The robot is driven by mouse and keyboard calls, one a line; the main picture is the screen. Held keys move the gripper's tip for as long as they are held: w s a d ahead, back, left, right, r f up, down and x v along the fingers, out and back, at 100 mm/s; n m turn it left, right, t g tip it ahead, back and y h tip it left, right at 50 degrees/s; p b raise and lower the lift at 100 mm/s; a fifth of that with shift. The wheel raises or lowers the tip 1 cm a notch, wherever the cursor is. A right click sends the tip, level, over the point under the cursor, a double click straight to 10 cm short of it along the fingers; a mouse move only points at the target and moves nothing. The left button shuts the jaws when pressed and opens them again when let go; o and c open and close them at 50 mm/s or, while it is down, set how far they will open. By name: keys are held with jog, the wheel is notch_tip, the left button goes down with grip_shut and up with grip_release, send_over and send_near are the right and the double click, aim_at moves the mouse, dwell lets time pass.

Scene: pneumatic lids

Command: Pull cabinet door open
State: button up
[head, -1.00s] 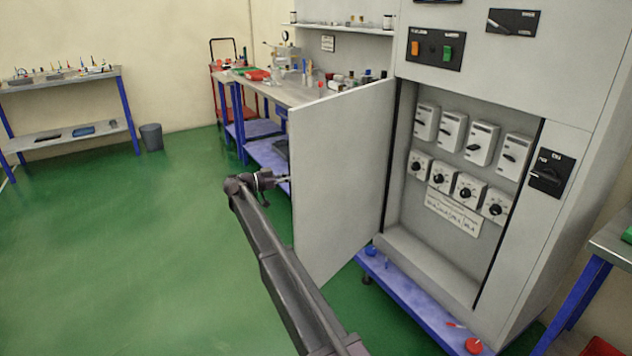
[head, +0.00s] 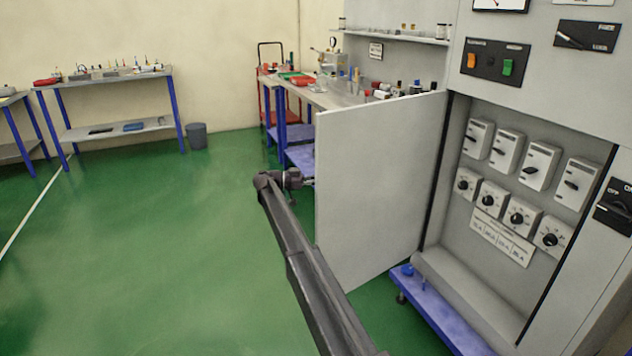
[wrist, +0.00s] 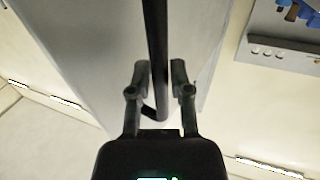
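The grey cabinet door (head: 378,185) stands wide open in the head view, swung out to the left from the cabinet (head: 550,90). Its plain inner face is towards me. My gripper (head: 304,180) is at the door's free edge, partly hidden behind it. In the wrist view a long dark handle bar (wrist: 156,25) runs between the two fingers of my gripper (wrist: 160,75). The fingers are close together on either side of the bar, and the door panel (wrist: 95,50) lies behind it.
Inside the cabinet are several switch boxes (head: 540,165) and dials (head: 490,194). A blue base (head: 430,312) sticks out below the cabinet. A workbench (head: 325,97) stands behind the door, and another table (head: 115,134) is at the far left. The green floor (head: 170,250) at left is clear.

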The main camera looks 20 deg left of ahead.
jog(key=shift+o, duration=0.9)
jog(key=shift+a, duration=0.1)
jog(key=v, duration=1.1)
jog(key=shift+s+a, duration=0.2)
jog(key=shift+a, duration=0.15)
